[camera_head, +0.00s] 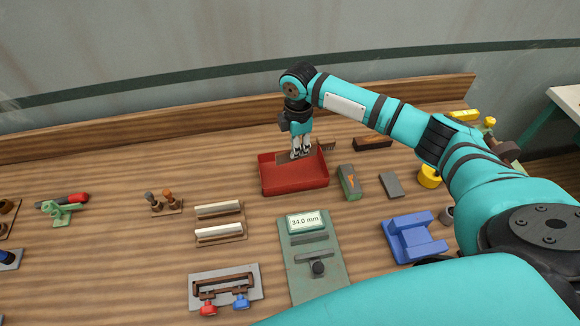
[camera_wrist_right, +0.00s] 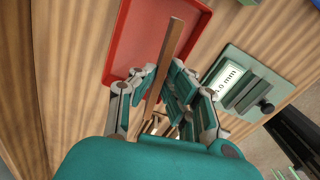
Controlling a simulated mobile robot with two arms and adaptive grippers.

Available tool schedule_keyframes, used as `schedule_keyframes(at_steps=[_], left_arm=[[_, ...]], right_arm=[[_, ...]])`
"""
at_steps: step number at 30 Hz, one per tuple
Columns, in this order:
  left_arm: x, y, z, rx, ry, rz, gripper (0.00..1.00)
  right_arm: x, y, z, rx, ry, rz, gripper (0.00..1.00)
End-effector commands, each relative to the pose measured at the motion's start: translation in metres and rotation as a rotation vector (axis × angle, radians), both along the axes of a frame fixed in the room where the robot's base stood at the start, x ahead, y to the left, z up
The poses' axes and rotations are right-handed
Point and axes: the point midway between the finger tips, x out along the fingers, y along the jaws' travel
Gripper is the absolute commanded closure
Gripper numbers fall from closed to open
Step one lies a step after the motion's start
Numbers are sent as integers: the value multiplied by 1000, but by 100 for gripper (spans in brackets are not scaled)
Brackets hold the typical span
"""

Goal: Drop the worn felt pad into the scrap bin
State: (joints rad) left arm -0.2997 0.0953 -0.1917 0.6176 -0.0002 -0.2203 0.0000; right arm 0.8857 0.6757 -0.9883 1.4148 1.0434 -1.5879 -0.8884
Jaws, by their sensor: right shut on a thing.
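The red open bin (camera_head: 294,187) stands towards the back of the bench, and its red floor also shows in the wrist view (camera_wrist_right: 140,40). My right gripper (camera_head: 301,152) points down over the back part of this bin. In the wrist view my right gripper (camera_wrist_right: 160,82) is shut on a thin brown strip (camera_wrist_right: 168,55), seemingly the worn felt pad, which stretches over the bin. Whether the strip touches the bin floor is unclear. My left gripper is out of view.
A green gauge plate (camera_head: 306,262) reading 34.0 mm lies in front of the bin. Two pale strips (camera_head: 218,210) sit on a wooden holder to its left. Bare bench lies left of the bin.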

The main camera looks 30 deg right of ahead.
Motion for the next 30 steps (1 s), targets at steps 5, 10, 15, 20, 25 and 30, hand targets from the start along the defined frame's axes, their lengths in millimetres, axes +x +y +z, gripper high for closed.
schedule_keyframes(at_steps=[5,10,15,20,25,30], left_arm=[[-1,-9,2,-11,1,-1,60],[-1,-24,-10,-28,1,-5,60],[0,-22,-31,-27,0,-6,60],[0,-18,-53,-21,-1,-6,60],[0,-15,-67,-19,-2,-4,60],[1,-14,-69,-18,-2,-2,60]], right_arm=[[4,-7,-6,0,0,79,100],[5,-7,-17,0,0,85,100],[4,-7,-35,0,0,84,100],[4,-8,-53,-1,0,84,100],[4,-8,-64,-1,-1,84,100],[4,-8,-64,-1,-1,84,100]])
